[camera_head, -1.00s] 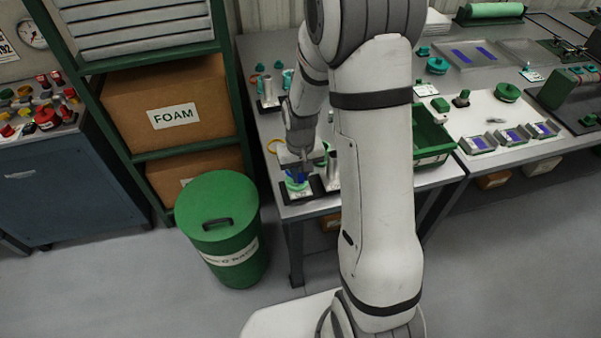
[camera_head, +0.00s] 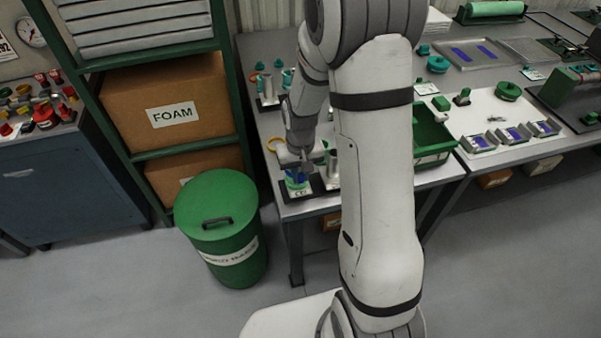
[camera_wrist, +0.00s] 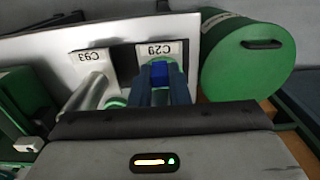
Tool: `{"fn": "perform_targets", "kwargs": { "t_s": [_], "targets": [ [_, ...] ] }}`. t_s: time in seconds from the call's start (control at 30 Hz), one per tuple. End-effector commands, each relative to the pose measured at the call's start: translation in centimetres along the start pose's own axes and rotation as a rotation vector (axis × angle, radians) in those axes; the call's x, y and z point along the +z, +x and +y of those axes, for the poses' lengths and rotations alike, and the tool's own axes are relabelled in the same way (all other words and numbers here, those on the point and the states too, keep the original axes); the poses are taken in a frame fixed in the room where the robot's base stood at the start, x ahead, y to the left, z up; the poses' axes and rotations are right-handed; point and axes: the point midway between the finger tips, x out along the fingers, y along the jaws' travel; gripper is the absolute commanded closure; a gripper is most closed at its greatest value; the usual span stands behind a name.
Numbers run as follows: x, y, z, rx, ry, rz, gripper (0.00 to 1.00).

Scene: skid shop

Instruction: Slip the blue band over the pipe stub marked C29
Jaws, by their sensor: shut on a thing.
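The blue band (camera_wrist: 160,73) is between the fingers of my gripper (camera_wrist: 160,80), which is shut on it. In the wrist view it is at the spot behind the C29 label (camera_wrist: 158,50), with a green ring-like part (camera_wrist: 141,71) beside it. The fingers and band hide most of the pipe stub there, so I cannot tell whether the band is around it. In the head view my gripper (camera_head: 303,166) points down over the C29 base (camera_head: 300,192), with the blue band (camera_head: 296,181) low there.
A bare metal stub (camera_wrist: 91,91) marked C93 stands close beside, with green at its base. A yellow ring (camera_head: 271,145) lies behind my gripper. A green bin (camera_head: 434,125) is to the right. A green drum (camera_head: 218,240) stands by the table's left edge.

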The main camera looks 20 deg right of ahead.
Motion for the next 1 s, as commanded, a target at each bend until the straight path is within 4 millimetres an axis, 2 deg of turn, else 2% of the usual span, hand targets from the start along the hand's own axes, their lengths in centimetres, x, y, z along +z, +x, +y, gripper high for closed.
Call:
{"fn": "perform_targets", "kwargs": {
  "t_s": [0.43,1.0],
  "targets": [
    [0.0,0.0,0.0,0.000,0.000,0.000,1.00],
    [0.0,1.0,0.0,0.000,0.000,0.000,1.00]
  ]
}}
